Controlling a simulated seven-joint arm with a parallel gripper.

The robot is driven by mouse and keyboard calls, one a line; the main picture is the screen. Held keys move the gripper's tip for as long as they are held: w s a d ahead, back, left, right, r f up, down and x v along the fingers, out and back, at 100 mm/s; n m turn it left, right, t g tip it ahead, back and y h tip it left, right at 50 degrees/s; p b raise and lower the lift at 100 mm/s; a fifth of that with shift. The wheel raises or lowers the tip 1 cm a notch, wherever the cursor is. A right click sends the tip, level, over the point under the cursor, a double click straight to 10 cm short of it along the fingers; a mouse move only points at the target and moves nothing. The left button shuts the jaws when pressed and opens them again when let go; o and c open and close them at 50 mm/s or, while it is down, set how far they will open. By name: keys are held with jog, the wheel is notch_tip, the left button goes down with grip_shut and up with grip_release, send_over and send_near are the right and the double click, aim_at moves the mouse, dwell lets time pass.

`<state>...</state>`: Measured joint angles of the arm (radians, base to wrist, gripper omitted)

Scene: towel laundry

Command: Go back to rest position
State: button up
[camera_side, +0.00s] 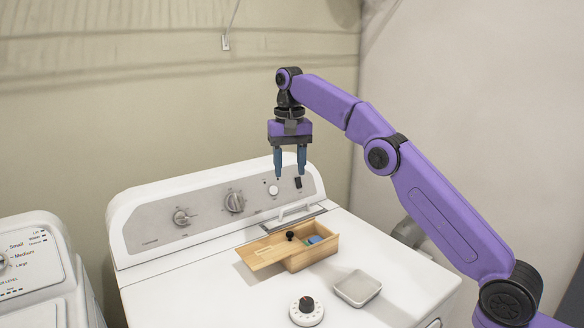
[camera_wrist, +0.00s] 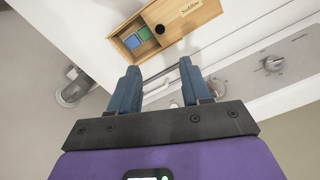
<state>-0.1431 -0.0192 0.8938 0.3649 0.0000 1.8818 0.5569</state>
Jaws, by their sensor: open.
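My gripper (camera_side: 290,174) is open and empty, pointing down in the air above the white machine's control panel. Its two blue fingers also show apart in the wrist view (camera_wrist: 160,88). Below it, on the white machine (camera_side: 190,284), stands a wooden box (camera_side: 318,254) with its sliding lid (camera_side: 262,257) partly drawn out to the left. The wrist view also shows a green block (camera_wrist: 133,41) in the box. The rest of the box's inside is hidden by the lid.
A small grey square dish (camera_side: 357,289) and a white round timer with a dark knob (camera_side: 307,310) are on the machine top in front of the box. The control panel (camera_side: 160,228) rises behind. A second white machine (camera_side: 30,265) is at the left. Air around my gripper is clear.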

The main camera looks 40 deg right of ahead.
jog(key=s+a+f+n, duration=0.1)
jog(key=s+a+n, duration=0.35)
jog(key=s, duration=0.55)
jog(key=s+a+f+n, duration=0.1)
jog(key=s+a+n, duration=0.3)
jog(key=s, duration=0.6)
jog(key=s+d+f+n, duration=0.3)
jog(key=s+d, duration=0.1)
jog(key=s, duration=0.4)
jog(key=s+d+f+n, duration=0.2)
jog(key=s+d+f, duration=0.1)
jog(key=s, duration=0.6)
jog(key=s+d+f+n, duration=0.3)
jog(key=s+d, duration=0.3)
jog(key=s, duration=0.2)
jog(key=shift+s+f+n, duration=0.25)
jog(key=shift+f+n, duration=0.1)
jog(key=shift+f, duration=0.2)
